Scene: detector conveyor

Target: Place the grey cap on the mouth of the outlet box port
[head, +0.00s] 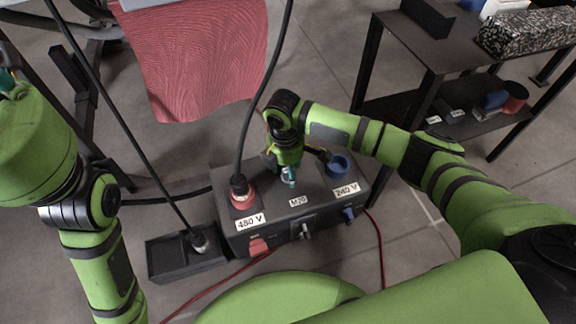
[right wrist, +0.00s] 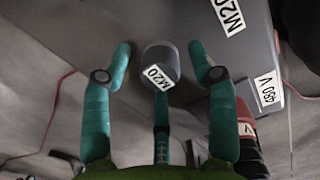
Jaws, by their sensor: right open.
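The dark grey outlet box (head: 318,202) stands on the floor, with labels 480 V, M20 and 240 V along its top front edge. My right gripper (head: 288,180) points down over the middle of the box, by the M20 label. In the right wrist view the grey cap (right wrist: 160,62), labelled M20, is between the spread teal fingers, with gaps at both sides. The port mouth under it is hidden, and I cannot tell whether the cap is seated. A teal part of my left gripper (head: 8,80) shows at the left edge; its jaws cannot be made out.
A red port (head: 243,196) with a black cable and a blue port (head: 338,166) flank the middle. A dark tray (head: 165,262) with a cable plug (head: 198,241) lies left of the box. A black table (head: 400,48) stands at the upper right. Red cables cross the floor.

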